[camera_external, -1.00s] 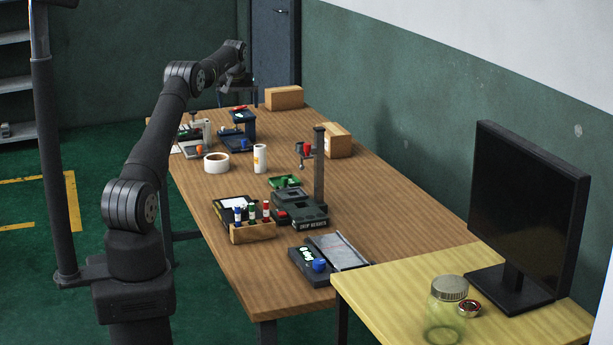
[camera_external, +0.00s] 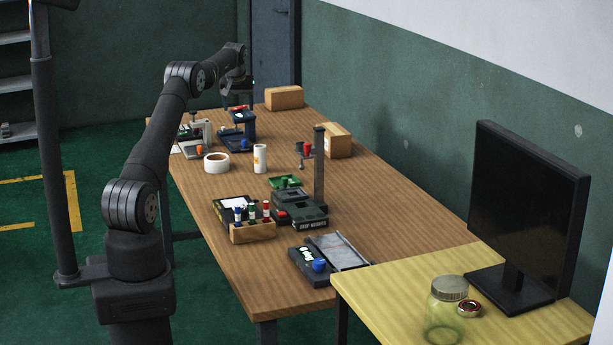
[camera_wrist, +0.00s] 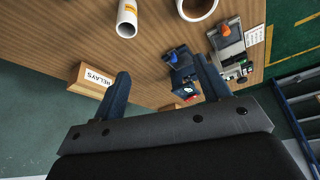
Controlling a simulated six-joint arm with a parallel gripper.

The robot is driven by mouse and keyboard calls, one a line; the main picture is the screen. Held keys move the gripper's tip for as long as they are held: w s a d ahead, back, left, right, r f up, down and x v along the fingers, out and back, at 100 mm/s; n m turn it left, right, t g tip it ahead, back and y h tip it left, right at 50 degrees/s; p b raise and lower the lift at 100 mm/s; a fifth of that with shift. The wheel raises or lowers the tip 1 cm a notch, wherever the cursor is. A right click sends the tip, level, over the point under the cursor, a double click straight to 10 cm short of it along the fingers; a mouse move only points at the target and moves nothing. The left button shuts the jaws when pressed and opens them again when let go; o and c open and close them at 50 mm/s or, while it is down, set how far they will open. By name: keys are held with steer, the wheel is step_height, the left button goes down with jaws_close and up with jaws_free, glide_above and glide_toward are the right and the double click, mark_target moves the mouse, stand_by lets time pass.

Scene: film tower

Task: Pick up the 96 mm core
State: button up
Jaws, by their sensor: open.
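Two white cylindrical things stand on the wooden table: a short, wide ring (camera_external: 217,169) and a tall, narrow tube (camera_external: 260,159) with a yellow-orange mark. I cannot read a size on either, so I cannot tell which is the 96 mm core. In the wrist view the tube (camera_wrist: 127,19) and the ring (camera_wrist: 197,18) are at the top edge, the ring partly cut off. My gripper (camera_external: 238,101) is over the table's far end, beyond both and apart from them. In the wrist view my gripper (camera_wrist: 161,80) has its fingers wide apart, with nothing between them.
A blue device (camera_external: 241,138) and a grey device (camera_external: 192,140) stand near my gripper. Cardboard boxes (camera_external: 284,98) (camera_external: 338,142) stand along the wall side; one in the wrist view is labelled RELAYS (camera_wrist: 88,82). A dark post (camera_external: 319,165) rises mid-table. Bare wood lies right of the tube.

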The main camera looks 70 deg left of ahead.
steer(key=m+t+y, duration=0.1)
steer(key=m, duration=0.1)
glide_toward(260, 149)
steer(key=shift+t, duration=0.4)
steer(key=shift+s+a+r+x, duration=0.1)
steer(key=shift+a+x, duration=0.1)
steer(key=shift+x, duration=1.5)
steer(key=shift+s+a+r+x, duration=0.1)
steer(key=shift+a+x, duration=0.15)
steer(key=shift+x, duration=1.45)
steer(key=shift+s+a+r+x, duration=0.1)
steer(key=shift+a+x, duration=0.1)
steer(key=shift+x, duration=2.35)
steer(key=c, duration=1.1)
